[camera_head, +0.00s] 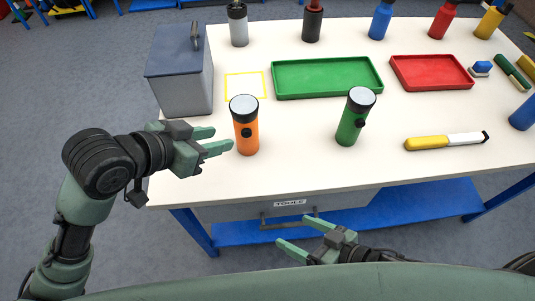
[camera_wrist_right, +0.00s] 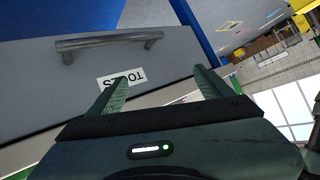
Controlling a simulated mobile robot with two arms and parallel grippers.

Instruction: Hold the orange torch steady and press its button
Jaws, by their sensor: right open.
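The orange torch (camera_head: 246,128) stands upright on the white table, with a pale lens on top and a dark round button on its side facing me. My left gripper (camera_head: 222,140) is open just left of the torch, its fingers pointing at it; I cannot tell whether a fingertip touches it. My right gripper (camera_head: 292,234) is low in front of the table, open and empty. In the right wrist view its two fingers (camera_wrist_right: 160,88) are spread apart before the drawer front.
A green torch (camera_head: 354,118) stands to the right. A grey box (camera_head: 180,80) is behind my left gripper. Green (camera_head: 325,92) and red (camera_head: 430,84) trays lie behind. A yellow and white tool (camera_head: 446,141) lies at right. A drawer handle (camera_head: 288,219) sticks out below the table.

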